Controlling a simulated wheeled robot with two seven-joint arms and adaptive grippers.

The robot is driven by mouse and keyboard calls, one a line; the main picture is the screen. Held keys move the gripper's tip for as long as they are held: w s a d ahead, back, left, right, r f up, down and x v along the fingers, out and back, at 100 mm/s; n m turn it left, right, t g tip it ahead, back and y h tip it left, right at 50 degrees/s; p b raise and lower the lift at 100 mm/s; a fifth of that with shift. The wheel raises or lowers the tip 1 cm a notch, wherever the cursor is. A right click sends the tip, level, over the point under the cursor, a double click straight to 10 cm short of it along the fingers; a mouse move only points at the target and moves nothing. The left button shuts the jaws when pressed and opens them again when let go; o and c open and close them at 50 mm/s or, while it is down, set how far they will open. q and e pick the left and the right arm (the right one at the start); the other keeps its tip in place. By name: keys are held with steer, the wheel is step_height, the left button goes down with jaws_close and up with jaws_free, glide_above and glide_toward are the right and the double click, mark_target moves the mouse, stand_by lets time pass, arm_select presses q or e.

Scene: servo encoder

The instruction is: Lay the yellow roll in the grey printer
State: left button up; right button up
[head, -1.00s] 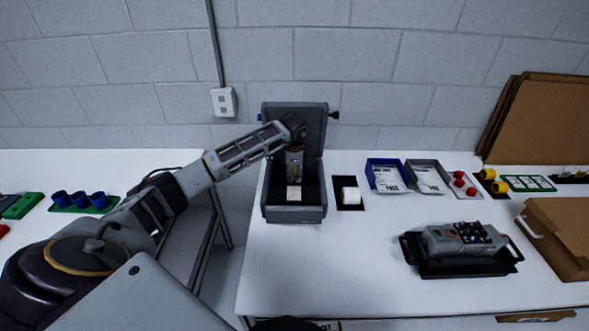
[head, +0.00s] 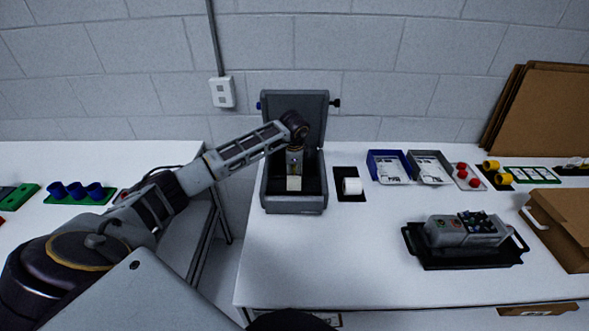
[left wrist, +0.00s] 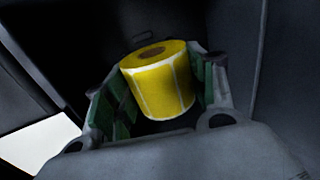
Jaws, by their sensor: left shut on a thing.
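The grey printer (head: 295,204) stands at the left part of the table with its lid raised at the back. My left gripper (head: 294,172) points down into its dark open bay. In the left wrist view the yellow roll (left wrist: 158,85), with pale label edges and a brown core, sits between the green-padded fingers (left wrist: 155,92), which are shut on it. Dark printer walls surround it there. In the head view the roll is hard to make out; a pale patch shows below the gripper. Whether the roll touches the bay floor is hidden. My right gripper is not in view.
A white roll (head: 352,186) sits on a black mat right of the printer. Blue (head: 373,168) and grey (head: 446,180) trays hold packets. Red and yellow pieces stand further right. A grey device (head: 465,231) lies in a black tray. The front-middle table is clear.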

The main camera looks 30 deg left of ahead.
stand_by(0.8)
arm_select(q)
steer(key=o, duration=1.1)
steer(key=shift+o, duration=0.2)
steer(key=shift+r, duration=5)
